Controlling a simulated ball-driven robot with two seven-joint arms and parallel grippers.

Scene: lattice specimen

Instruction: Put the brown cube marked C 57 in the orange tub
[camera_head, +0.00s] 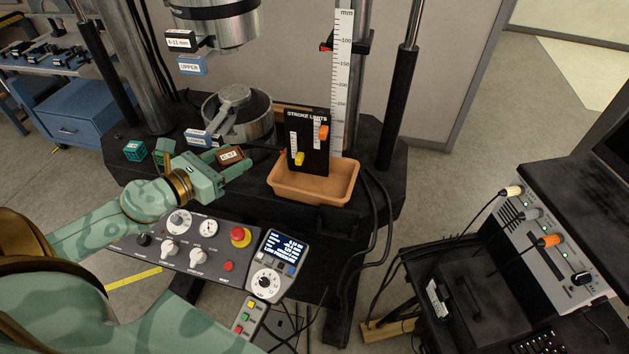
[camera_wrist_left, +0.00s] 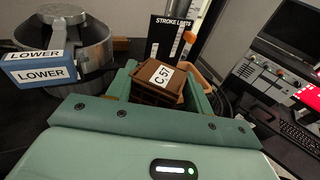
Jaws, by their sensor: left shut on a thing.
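The brown cube marked C 57 (camera_head: 230,155) is between the fingers of my left gripper (camera_head: 235,164). The left wrist view shows the cube (camera_wrist_left: 158,82) slightly tilted, its white C-57 label facing up, with a green finger on either side. My left gripper is shut on it. The orange tub (camera_head: 312,192) stands to the right of the gripper in the head view, on the black machine base. In the left wrist view, part of the tub (camera_wrist_left: 203,76) shows behind the right finger. My right gripper is not in view.
The black STROKE LIMITS plate (camera_head: 308,140) rises at the back of the tub. A metal lower grip (camera_head: 240,118) stands behind my gripper. Teal cubes (camera_head: 134,151) lie to the left. A control panel (camera_head: 190,238) with a red button (camera_head: 240,236) is in front.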

